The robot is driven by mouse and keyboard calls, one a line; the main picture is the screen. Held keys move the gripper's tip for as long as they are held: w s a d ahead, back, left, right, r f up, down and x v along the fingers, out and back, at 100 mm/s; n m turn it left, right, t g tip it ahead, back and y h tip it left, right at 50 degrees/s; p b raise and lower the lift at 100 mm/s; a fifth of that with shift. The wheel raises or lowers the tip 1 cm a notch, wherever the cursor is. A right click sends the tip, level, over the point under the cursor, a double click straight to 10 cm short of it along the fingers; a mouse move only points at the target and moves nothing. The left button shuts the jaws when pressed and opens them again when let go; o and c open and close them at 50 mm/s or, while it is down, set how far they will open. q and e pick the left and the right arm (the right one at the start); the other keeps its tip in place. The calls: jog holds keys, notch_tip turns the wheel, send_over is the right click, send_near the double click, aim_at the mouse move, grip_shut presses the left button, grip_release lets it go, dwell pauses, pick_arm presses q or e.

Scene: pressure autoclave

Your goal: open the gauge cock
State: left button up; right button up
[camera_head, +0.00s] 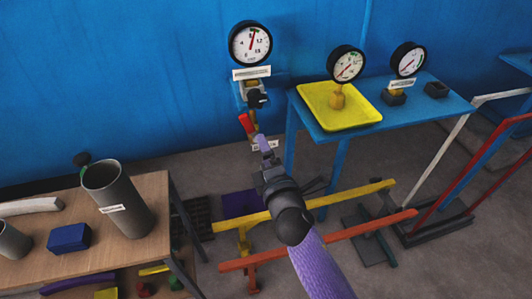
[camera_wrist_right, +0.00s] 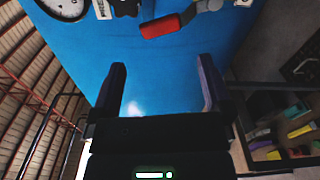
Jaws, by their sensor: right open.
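The gauge cock's red handle (camera_head: 245,123) sticks out to the left, tilted, below the wall gauge (camera_head: 250,43) on the blue wall. In the right wrist view the red handle (camera_wrist_right: 166,25) lies roughly level near the top, beyond the fingers, with its grey stem to its right. My right gripper (camera_head: 264,143) is just below the handle in the head view and hides part of the pipe and label there. In the wrist view the right gripper (camera_wrist_right: 161,80) is open, with nothing between its fingers. My left gripper is not in view.
A blue table (camera_head: 450,103) at the right bears a yellow tray (camera_head: 314,109) and two more gauges. A wooden bench (camera_head: 145,240) at the left bears a grey cylinder (camera_head: 120,200) and a blue box (camera_head: 69,238). Yellow (camera_head: 345,197) and orange (camera_head: 335,236) rails stand low in front.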

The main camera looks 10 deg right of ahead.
pick_arm(q)
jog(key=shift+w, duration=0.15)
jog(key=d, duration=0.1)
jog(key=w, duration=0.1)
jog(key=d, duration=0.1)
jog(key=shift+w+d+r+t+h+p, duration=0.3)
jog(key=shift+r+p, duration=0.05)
jog(key=shift+p, duration=0.05)
pick_arm(e)
jog(key=s, duration=1)
jog(key=shift+d, duration=0.25)
